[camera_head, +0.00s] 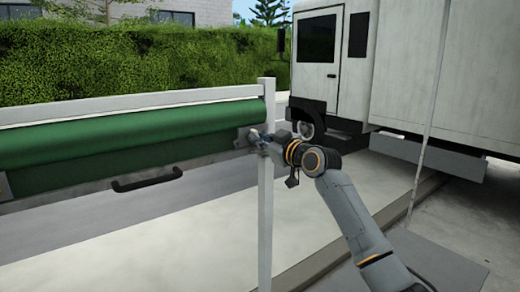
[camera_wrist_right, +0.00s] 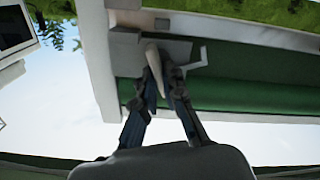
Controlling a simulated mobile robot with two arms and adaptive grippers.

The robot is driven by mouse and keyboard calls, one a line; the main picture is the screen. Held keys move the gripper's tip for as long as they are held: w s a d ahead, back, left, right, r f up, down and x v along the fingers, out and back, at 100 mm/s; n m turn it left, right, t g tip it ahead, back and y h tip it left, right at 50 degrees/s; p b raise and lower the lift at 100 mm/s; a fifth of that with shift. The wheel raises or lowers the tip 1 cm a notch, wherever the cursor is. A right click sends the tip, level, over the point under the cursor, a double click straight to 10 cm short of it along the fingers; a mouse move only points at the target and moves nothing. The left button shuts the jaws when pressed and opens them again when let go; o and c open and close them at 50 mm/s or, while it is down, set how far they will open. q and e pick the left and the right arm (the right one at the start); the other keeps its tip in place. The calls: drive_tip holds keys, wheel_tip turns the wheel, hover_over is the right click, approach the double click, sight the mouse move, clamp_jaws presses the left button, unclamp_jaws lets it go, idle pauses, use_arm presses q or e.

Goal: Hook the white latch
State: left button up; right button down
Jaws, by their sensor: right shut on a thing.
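The white latch (camera_wrist_right: 153,57) is a pale, narrow bar in the right wrist view, at the end of the green roll. My right gripper (camera_wrist_right: 161,84) has its two fingers closed around the bar's lower part. In the head view my right gripper (camera_head: 257,139) reaches in from the right to the white post (camera_head: 266,200) at the roll's right end. The latch is too small and too covered by the fingers there to make out whether it is hooked. My left gripper is out of view.
The green roll (camera_head: 120,132) runs left under a white rail (camera_head: 130,105), with a black handle (camera_head: 147,180) below. A white truck (camera_head: 410,80) stands at the back right, before a hedge. A thin pale pole (camera_head: 430,100) rises right of my arm. The pavement between is clear.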

drive_tip(key=shift+s+a+f+n, duration=0.1)
drive_tip(key=shift+f+n, duration=0.05)
drive_tip(key=shift+n, duration=3.15)
drive_tip(key=shift+a+f+n, duration=0.1)
drive_tip(key=shift+f+n, duration=0.05)
drive_tip(key=shift+n, duration=3.15)
drive_tip(key=shift+f+n, duration=0.1)
drive_tip(key=shift+n, duration=0.2)
drive_tip(key=c, duration=1.4)
unclamp_jaws()
drive_tip(key=shift+c, duration=0.2)
drive_tip(key=shift+d, duration=0.1)
drive_tip(key=v, duration=1.2)
